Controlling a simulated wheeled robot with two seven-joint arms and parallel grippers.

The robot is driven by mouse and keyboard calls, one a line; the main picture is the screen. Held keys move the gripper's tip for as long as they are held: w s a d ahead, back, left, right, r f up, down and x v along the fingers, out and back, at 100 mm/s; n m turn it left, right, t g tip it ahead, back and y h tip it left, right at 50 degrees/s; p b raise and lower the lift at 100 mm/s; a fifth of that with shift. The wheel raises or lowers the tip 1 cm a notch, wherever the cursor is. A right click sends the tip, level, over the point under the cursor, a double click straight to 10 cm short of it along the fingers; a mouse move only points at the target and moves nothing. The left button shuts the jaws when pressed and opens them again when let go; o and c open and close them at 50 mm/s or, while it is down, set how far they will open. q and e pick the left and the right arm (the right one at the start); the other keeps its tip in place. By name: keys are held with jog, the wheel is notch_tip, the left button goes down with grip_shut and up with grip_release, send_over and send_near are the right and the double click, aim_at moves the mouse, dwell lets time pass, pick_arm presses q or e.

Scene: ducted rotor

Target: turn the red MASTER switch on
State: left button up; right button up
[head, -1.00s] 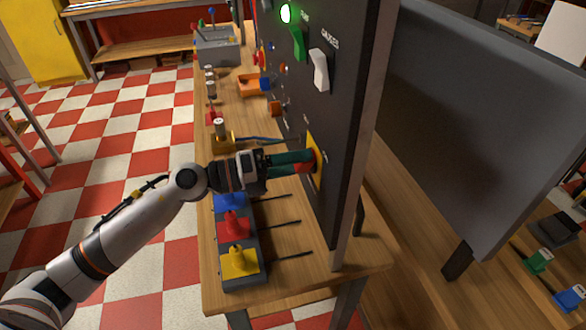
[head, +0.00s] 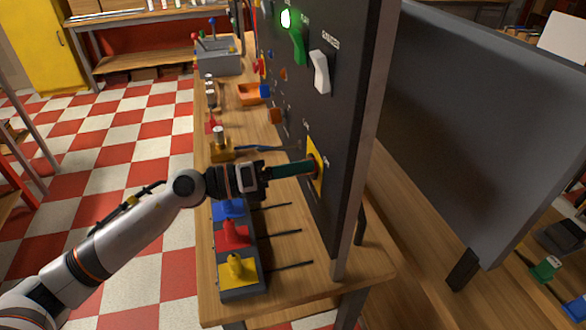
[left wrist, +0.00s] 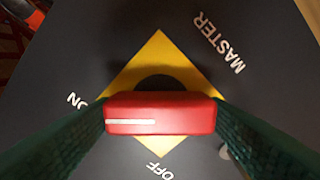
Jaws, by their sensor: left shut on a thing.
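The red MASTER switch (left wrist: 160,113) is a red bar handle with a white line on its left half, on a yellow diamond plate (left wrist: 160,47) on the dark panel. In the left wrist view it lies level between my left gripper's green fingers (left wrist: 160,122), which touch its two ends. The white line points left, towards the ON label (left wrist: 77,100); the OFF label (left wrist: 158,171) is below. In the head view my left gripper (head: 312,166) is shut on the handle at the yellow plate (head: 320,180); its fingers hide most of the handle. My right gripper is out of view.
Below my arm, a grey box holds blue, red and yellow (head: 237,268) parts on the wooden bench.

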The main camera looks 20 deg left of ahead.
pick_arm(q)
jog(key=o, duration=1)
jog(key=shift+c, duration=0.2)
jog(key=b+v, duration=0.4)
jog(key=v, duration=0.8)
jog(key=shift+b, duration=0.4)
